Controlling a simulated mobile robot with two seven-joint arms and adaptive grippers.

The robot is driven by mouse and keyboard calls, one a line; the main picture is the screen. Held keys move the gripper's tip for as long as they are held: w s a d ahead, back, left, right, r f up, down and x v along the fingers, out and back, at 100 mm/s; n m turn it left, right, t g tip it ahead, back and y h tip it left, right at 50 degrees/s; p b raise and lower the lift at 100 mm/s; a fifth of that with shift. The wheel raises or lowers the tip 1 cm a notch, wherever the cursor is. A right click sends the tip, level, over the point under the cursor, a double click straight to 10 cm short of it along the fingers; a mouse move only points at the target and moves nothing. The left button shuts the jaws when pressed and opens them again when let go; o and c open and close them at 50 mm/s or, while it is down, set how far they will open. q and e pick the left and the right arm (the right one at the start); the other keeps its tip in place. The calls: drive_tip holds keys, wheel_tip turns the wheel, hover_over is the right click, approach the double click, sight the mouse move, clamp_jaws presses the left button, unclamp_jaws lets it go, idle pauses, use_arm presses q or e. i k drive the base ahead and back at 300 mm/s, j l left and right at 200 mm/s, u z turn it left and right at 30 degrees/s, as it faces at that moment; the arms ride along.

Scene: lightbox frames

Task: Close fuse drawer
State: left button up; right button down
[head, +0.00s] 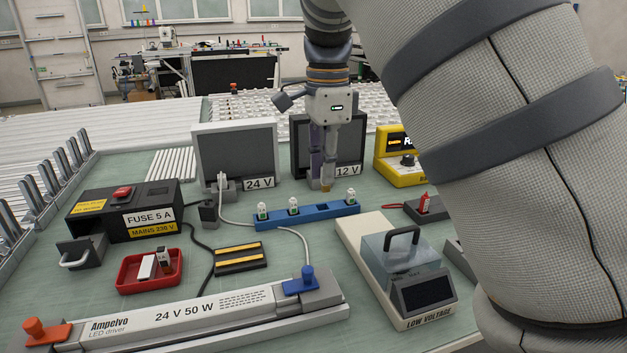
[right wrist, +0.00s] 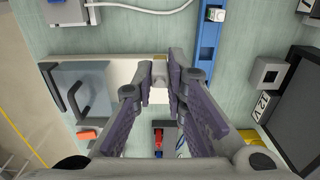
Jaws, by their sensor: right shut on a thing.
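The grey fuse drawer (head: 80,252) with its pale looped handle stands out from the front left of the black fuse box (head: 125,205) labelled FUSE 5 A. My right gripper (head: 325,183) is far to the right of it, above the table behind the blue holder (head: 275,219). Its fingers also show in the right wrist view (right wrist: 161,75). They are shut on a small pale piece (right wrist: 160,94) with a brass-coloured end; the fingers hide much of it. The blue holder carries several small white-and-green pieces and has a free slot. My left gripper is out of view.
A red tray (head: 126,284) with small white and dark pieces lies in front of the fuse box. The long LED driver (head: 190,318) runs along the front. A LOW VOLTAGE unit (head: 358,236) with a clear cover stands at right. Cables cross the middle.

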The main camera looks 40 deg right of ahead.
sight(82, 252)
drive_tip(key=j+u, duration=0.25)
drive_tip(key=j, duration=0.2)
drive_tip(key=i+j+u, duration=0.1)
drive_tip(key=u, duration=0.15)
drive_tip(key=i+u, duration=0.3)
drive_tip(key=l, duration=0.1)
drive_tip(key=k, duration=0.05)
